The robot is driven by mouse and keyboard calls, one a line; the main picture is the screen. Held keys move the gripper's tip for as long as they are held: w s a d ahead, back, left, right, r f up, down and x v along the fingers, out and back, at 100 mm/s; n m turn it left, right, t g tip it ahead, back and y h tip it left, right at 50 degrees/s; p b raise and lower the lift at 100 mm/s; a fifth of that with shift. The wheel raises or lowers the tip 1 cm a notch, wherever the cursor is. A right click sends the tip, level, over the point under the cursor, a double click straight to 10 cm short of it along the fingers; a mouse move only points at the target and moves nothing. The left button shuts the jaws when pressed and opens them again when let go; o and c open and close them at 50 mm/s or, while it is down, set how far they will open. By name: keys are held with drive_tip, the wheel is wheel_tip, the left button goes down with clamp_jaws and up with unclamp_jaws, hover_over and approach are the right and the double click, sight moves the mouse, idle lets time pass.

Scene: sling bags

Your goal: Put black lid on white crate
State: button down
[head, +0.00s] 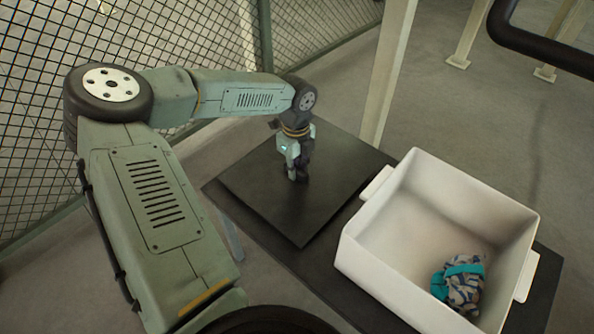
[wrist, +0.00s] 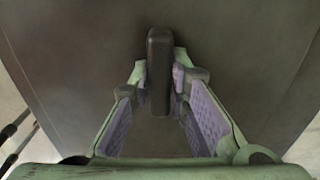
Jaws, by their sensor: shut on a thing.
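The black lid (head: 300,215) is a flat dark square panel to the left of the white crate, on or just above a dark table top. My gripper (head: 298,176) points down over the middle of the lid. In the wrist view my gripper (wrist: 163,85) is shut on the bar handle (wrist: 158,50) of the black lid (wrist: 240,50), with a finger on each side. The white crate (head: 390,270) stands open at the right. A patterned sling bag with teal trim (head: 462,285) lies inside it. I cannot tell whether the lid touches the table.
The dark table (head: 262,248) carries the crate and reaches under the lid. A pale post (head: 388,75) stands behind, between lid and crate. A wire mesh fence (head: 190,35) runs behind my arm. A dark tube (head: 540,45) crosses the upper right.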

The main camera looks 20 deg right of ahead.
drive_tip(key=shift+r+p, duration=1.35)
drive_tip(key=shift+r, duration=1.45)
